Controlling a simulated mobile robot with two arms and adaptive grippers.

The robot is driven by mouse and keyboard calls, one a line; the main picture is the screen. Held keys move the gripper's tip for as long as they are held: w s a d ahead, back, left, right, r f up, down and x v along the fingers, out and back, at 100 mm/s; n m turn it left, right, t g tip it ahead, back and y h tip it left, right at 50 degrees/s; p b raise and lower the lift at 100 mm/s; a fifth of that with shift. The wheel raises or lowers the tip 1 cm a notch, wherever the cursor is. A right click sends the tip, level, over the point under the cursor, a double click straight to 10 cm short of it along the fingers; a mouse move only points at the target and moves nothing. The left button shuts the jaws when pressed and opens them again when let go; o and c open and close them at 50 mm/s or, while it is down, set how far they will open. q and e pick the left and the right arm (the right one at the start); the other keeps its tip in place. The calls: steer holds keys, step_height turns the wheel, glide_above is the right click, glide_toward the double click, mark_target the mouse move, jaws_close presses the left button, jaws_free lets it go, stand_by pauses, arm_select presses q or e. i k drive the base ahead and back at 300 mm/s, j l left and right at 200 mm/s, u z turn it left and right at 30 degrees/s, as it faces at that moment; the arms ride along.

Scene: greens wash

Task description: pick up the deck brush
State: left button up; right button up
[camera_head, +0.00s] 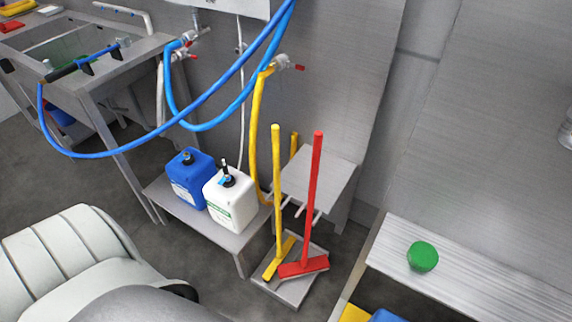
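Two long-handled floor tools stand upright side by side in a shallow grey tray (290,292) on the floor. One has a yellow handle (277,190) and a yellow head (279,259). The other has a red handle (313,195) and a wider red head (303,266). I cannot tell from the heads which one is the deck brush. The handles lean close to a small grey shelf or bracket (325,182) behind them. Neither of my grippers is in view, and nothing is seen holding either tool.
A low grey bench (232,238) left of the tools holds a blue canister (190,180) and a white canister (231,202). A blue hose (200,100) loops above. A bench (480,270) at right carries a green round object (422,256).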

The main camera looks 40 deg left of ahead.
mark_target(305, 266)
steer(key=u, duration=0.8)
